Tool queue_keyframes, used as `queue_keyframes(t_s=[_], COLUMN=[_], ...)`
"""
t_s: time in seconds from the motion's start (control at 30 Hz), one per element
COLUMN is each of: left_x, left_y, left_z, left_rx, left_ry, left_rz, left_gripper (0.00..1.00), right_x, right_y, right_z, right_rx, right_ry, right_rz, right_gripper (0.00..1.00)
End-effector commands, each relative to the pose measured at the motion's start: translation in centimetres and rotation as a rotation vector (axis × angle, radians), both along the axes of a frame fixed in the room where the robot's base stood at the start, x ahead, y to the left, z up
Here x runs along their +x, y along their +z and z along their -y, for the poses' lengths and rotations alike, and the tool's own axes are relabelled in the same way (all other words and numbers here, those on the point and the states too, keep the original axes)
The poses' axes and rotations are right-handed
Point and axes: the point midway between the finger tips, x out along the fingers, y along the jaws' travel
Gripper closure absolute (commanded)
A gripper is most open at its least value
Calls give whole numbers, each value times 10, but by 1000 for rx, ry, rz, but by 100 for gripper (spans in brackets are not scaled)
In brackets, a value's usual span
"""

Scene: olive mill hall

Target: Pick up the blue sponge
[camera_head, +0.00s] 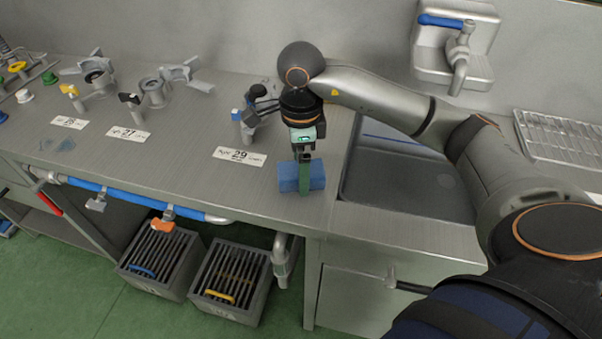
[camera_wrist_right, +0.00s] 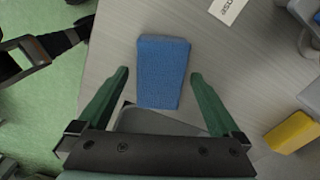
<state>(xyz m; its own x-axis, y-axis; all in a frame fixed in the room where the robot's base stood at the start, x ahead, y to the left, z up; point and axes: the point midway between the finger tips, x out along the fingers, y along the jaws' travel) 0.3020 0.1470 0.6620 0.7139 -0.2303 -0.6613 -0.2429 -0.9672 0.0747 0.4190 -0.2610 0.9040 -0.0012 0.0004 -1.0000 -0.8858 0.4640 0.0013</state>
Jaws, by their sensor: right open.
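The blue sponge (camera_head: 289,177) lies on the steel counter, left of the sink and near the counter's front edge. In the right wrist view the sponge (camera_wrist_right: 163,72) is a blue block near the top middle. My right gripper (camera_head: 304,178) reaches down over the sponge in the head view, and its green finger hides part of it. In the right wrist view the fingers of this gripper (camera_wrist_right: 158,76) are open, one on each side of the sponge, with gaps between. I cannot tell their height above the counter. My left gripper is in neither view.
A sink (camera_head: 405,185) lies right of the sponge. A blue rail (camera_head: 130,194) runs along the counter front, above two slotted bins (camera_head: 230,281). A yellow block (camera_wrist_right: 290,133) shows in the wrist view.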

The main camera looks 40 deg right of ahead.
Motion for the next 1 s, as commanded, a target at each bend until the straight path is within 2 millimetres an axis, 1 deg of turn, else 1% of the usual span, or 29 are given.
queue_keyframes(t_s=[0.03, 0.1, 0.33, 0.37, 1.0], left_x=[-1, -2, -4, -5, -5], left_y=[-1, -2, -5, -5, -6], left_z=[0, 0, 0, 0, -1], left_rx=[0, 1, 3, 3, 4], left_ry=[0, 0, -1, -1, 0], left_rz=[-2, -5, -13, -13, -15], left_gripper=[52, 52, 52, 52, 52], right_x=[0, 0, 0, 0, 0], right_y=[-6, -10, -11, -11, -11], right_z=[0, 1, 1, 1, 1], right_rx=[0, -1, 0, 0, 0], right_ry=[-1, -1, -1, -1, -1], right_rz=[-1, 0, 1, 1, 1], right_gripper=[0, 0, 0, 2, 74])
